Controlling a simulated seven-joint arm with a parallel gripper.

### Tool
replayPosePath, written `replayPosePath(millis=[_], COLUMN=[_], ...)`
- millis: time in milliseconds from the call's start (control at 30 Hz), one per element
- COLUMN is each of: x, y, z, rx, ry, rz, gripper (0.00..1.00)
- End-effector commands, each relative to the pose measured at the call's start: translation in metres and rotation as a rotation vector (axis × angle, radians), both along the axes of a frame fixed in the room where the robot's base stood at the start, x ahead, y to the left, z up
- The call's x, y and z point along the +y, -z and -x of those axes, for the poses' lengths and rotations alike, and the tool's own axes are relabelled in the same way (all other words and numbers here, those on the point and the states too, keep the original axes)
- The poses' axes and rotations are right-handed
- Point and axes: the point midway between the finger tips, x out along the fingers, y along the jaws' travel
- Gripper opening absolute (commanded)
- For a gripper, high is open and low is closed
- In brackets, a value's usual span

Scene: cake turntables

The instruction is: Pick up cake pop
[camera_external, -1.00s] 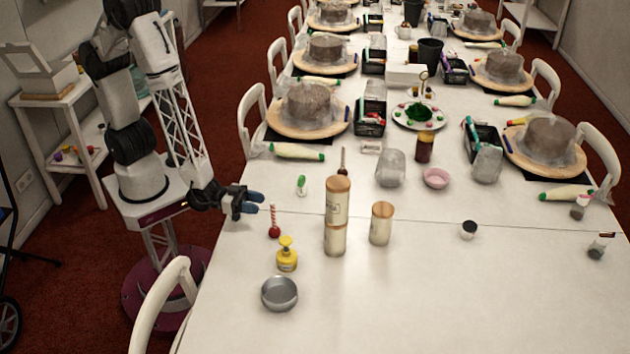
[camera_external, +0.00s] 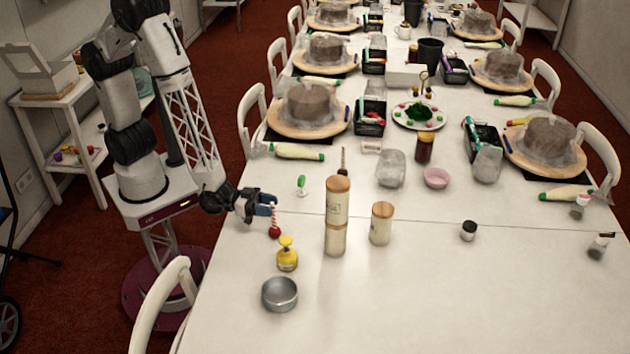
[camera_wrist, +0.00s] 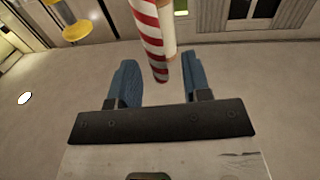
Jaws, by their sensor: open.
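The cake pop (camera_external: 275,232) has a red ball resting on the white table and a red-and-white striped stick pointing up, near the table's left edge. Its striped stick also shows large in the wrist view (camera_wrist: 150,38), running down from the top edge to between the two blue fingers. My gripper (camera_external: 267,204) is at the height of the stick's upper part. In the wrist view my gripper (camera_wrist: 158,68) is open, with a gap showing on each side of the stick. The red ball is not visible in the wrist view.
A yellow bottle (camera_external: 287,256) and a grey metal bowl (camera_external: 280,294) stand in front of the cake pop. A tall stacked canister (camera_external: 336,218) and a shorter canister (camera_external: 381,224) stand to its right.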

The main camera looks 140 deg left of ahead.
Motion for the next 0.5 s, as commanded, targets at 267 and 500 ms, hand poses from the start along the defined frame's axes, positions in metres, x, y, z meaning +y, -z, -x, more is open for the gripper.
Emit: replayPosePath(millis=[267,500], x=[0.0081,0.0081], y=[0.0000,0.0000], z=[-0.0107,-0.0107], rx=[0.000,0.000], ry=[0.000,0.000], rz=[0.000,0.000], gripper=[0.44,0.44])
